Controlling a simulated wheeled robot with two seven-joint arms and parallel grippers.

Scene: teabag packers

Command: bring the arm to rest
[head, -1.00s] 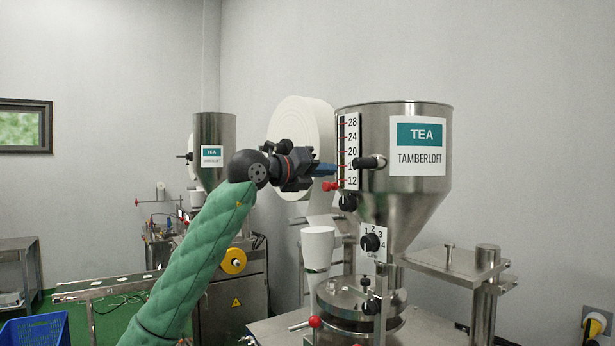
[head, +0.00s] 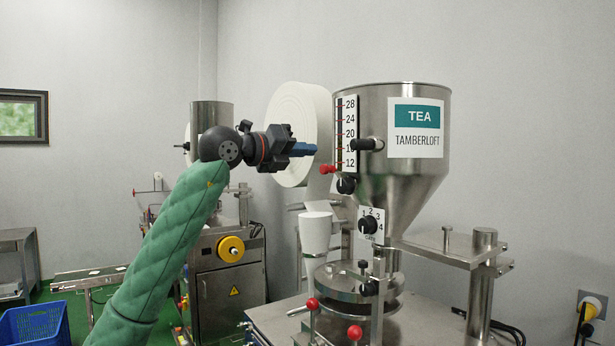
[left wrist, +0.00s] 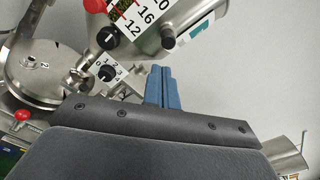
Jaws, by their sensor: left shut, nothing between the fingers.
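My left gripper (head: 306,149) is shut and empty, with its blue fingertips side by side. In the head view it shows in front of the white paper roll, a little left of the number scale on the tea hopper (head: 420,120). In the left wrist view the shut blue fingers (left wrist: 163,88) point up past the gate dial, touching nothing that I can see. My green-sleeved left arm rises from the lower left. My right gripper does not show.
Red-knobbed levers (head: 354,332) stick out near the front. A second machine (head: 232,290) and a blue crate (head: 35,325) are at left.

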